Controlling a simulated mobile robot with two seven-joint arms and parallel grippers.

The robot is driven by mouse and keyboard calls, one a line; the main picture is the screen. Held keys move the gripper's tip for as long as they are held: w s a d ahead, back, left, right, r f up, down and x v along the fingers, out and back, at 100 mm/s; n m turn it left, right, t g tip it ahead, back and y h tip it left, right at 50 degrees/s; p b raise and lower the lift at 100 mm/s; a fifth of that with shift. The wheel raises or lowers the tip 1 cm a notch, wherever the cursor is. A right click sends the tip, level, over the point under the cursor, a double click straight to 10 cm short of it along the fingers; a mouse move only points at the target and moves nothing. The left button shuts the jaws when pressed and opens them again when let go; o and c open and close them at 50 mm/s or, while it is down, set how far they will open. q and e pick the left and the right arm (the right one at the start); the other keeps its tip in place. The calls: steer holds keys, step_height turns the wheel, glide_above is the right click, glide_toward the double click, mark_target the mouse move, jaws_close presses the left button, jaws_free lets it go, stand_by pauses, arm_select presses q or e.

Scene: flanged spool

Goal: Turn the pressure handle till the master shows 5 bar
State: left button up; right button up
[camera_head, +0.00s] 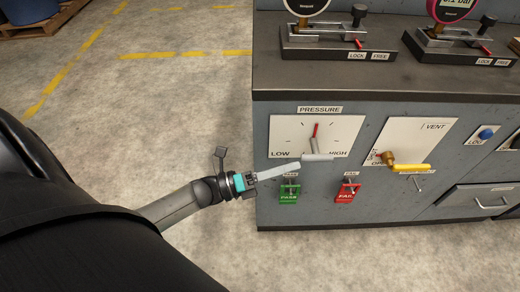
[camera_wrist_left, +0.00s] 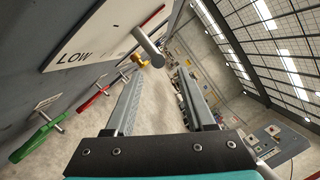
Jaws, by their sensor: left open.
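The pressure panel (camera_head: 350,130) is a white plate marked LOW and HIGH on the cabinet front. Its pressure handle has a red pointer (camera_head: 315,130) standing nearly upright and a grey grip (camera_head: 318,157) sticking out. My left gripper (camera_head: 297,165) is open with its fingertips close to the left end of the grip; contact cannot be told. In the left wrist view the grip (camera_wrist_left: 148,42) appears just beyond the two spread fingers (camera_wrist_left: 160,73). A pink-rimmed gauge (camera_head: 455,8) is cut off at the top, its reading seemingly 0.1 bar. My right gripper is out of view.
A vent panel with a yellow lever (camera_head: 412,166) is right of the pressure panel. Another gauge (camera_head: 306,5) stands on the cabinet top (camera_head: 330,82).

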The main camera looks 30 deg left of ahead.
arm_select(q)
steer(key=v, duration=0.6)
steer(key=shift+s+a, duration=0.25)
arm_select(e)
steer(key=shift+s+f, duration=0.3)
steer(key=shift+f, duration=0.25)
arm_select(q)
steer(key=s+a+f+n+g+y+p, duration=0.25)
steer(key=f+n+y, duration=0.35)
steer(key=f+n, duration=0.35)
steer(key=s+a+f+n+g+y+p, duration=0.1)
steer(key=s+a+f+n+y+p, duration=0.15)
steer(key=f+n+y, duration=0.5)
steer(key=s+d+f+n+g+p, duration=0.1)
steer(key=s+f+n+g+p, duration=0.1)
steer(key=s+f+n+g, duration=0.2)
steer(key=s+d+f+n+g+p, duration=0.2)
steer(key=s+f+n+g, duration=0.2)
steer(key=s+n, duration=0.6)
steer(key=s+f, duration=0.2)
steer(key=s, duration=0.2)
steer(key=shift+f+g+y, duration=0.2)
steer(key=shift+g+y, duration=0.15)
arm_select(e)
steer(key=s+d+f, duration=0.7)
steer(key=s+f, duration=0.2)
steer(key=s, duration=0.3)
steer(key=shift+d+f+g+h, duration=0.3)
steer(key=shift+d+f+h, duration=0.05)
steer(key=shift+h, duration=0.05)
